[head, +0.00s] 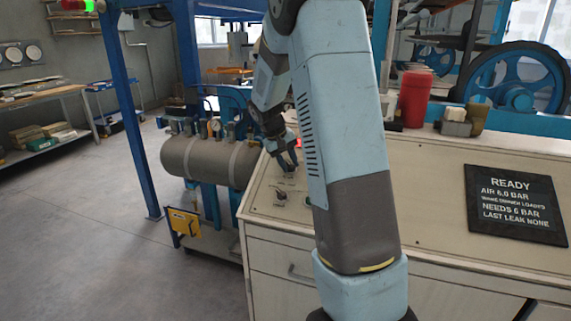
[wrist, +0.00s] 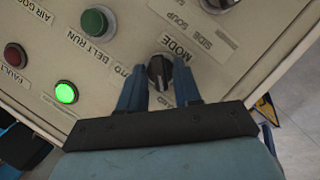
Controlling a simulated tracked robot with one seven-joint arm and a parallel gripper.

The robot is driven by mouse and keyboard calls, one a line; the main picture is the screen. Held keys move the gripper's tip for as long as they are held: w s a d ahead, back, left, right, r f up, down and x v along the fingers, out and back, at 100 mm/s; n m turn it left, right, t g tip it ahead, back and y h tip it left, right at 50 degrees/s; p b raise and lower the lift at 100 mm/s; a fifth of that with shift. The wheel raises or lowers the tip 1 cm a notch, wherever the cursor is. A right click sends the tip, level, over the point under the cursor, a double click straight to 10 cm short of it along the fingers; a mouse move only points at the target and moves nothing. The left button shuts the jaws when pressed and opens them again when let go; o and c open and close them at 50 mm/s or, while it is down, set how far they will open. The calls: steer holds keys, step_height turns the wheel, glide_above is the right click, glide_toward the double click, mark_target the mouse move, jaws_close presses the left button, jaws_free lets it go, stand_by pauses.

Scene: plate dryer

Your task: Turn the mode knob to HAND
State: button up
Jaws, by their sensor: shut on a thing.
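The mode knob (wrist: 159,72) is a small black knob on the cream control panel (wrist: 215,50), beside the printed word MODE. In the wrist view my gripper (wrist: 160,84) has one blue finger on each side of it and is shut on it. The labels at its two sides are partly covered by the fingers; "TO" shows on the left. I cannot tell surely which label the knob points to. In the head view my gripper (head: 287,160) reaches down to the panel and mostly hides the knob.
A SIDE/SOUP selector (wrist: 217,4) is above right. A black READY board (head: 515,203) lies on the cabinet top. A grey tank (head: 210,160) stands left.

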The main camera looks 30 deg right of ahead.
steer(key=shift+f, duration=0.1)
steer(key=o, duration=0.7)
steer(key=v, duration=1.3)
steer(key=shift+a+r, duration=0.15)
steer(key=shift+r, duration=0.2)
steer(key=shift+w, duration=0.1)
steer(key=s+a+r+t+y, duration=0.1)
steer(key=s+a+r, duration=0.2)
steer(key=s, duration=0.6)
steer(key=s+a+r+t+y, duration=0.1)
steer(key=s+a+r+t, duration=0.15)
steer(key=s, duration=0.65)
steer(key=s+a+f+t+y, duration=0.1)
steer(key=s+a, duration=0.1)
steer(key=s, duration=0.5)
steer(key=s+a+f+t+y, duration=0.1)
steer(key=s+a, duration=0.1)
steer(key=s, duration=0.5)
steer(key=shift+s+a+f+n, duration=0.2)
steer(key=shift+a+n, duration=0.2)
